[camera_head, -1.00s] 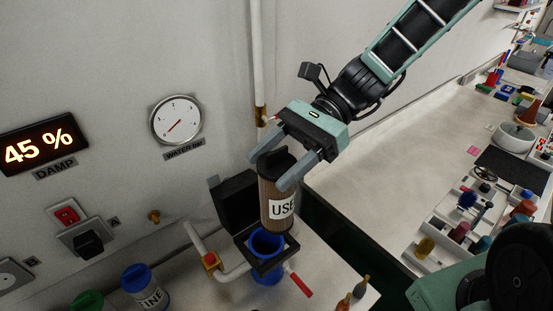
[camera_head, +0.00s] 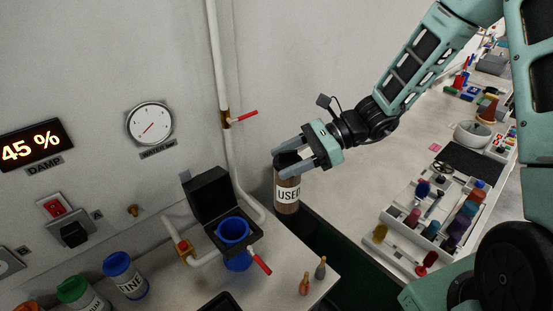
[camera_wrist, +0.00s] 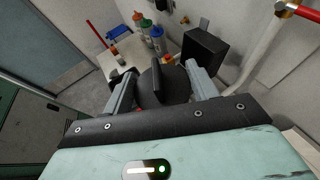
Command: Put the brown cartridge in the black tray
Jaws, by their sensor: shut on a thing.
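My gripper (camera_head: 281,164) is shut on the brown cartridge (camera_head: 287,195), which has a black cap and a white "USED" label. The cartridge hangs roughly upright in the air, right of the open black housing with the blue cup. In the wrist view its black cap (camera_wrist: 163,84) sits between the two grey fingers; its brown body is mostly hidden there. A black tray (camera_head: 222,304) shows only partly at the bottom edge of the head view, on the near bench, below and left of my gripper.
Blue-lidded (camera_head: 118,264) and green-lidded (camera_head: 73,289) jars stand left. Two small bottles (camera_head: 305,284) stand near the bench edge. A dark gap separates the benches.

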